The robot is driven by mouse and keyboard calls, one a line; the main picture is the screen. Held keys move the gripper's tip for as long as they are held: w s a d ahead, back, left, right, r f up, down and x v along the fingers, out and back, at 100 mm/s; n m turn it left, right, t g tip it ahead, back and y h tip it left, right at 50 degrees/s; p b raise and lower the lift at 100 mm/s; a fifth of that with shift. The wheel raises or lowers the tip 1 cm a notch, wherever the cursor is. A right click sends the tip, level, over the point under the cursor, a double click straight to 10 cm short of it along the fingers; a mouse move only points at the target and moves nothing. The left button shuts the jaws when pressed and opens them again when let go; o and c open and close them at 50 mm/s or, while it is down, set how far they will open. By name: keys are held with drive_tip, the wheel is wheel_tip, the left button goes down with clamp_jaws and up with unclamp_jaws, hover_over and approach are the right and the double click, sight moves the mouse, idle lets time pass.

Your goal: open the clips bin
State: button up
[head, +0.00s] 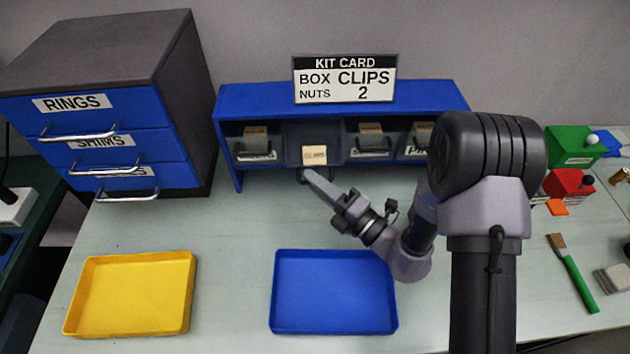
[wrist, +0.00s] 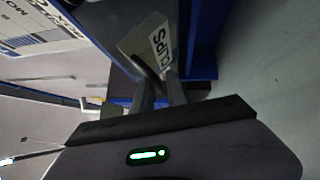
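The clips bin (head: 330,135) is the second from the left in the blue rack. Its tan card (head: 314,155) and handle sit lower and nearer than those of its neighbours, so it appears drawn or tipped forward. My gripper (head: 307,174) reaches in from the right, its fingertips at the bin's handle. In the wrist view the white CLIPS label (wrist: 161,44) is just beyond the fingers (wrist: 156,80). The bin's inside is too dark to make out.
The blue rack (head: 229,110) holds other bins on both sides, with the kit card (head: 345,79) on top. A grey cabinet (head: 190,100) with blue drawers stands at left. A yellow tray (head: 130,295) and a blue tray (head: 333,290) lie in front, with clear table between.

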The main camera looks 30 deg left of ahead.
drive_tip(key=p+v, duration=0.2)
drive_tip(key=v, duration=1.5)
drive_tip(key=shift+d, duration=0.2)
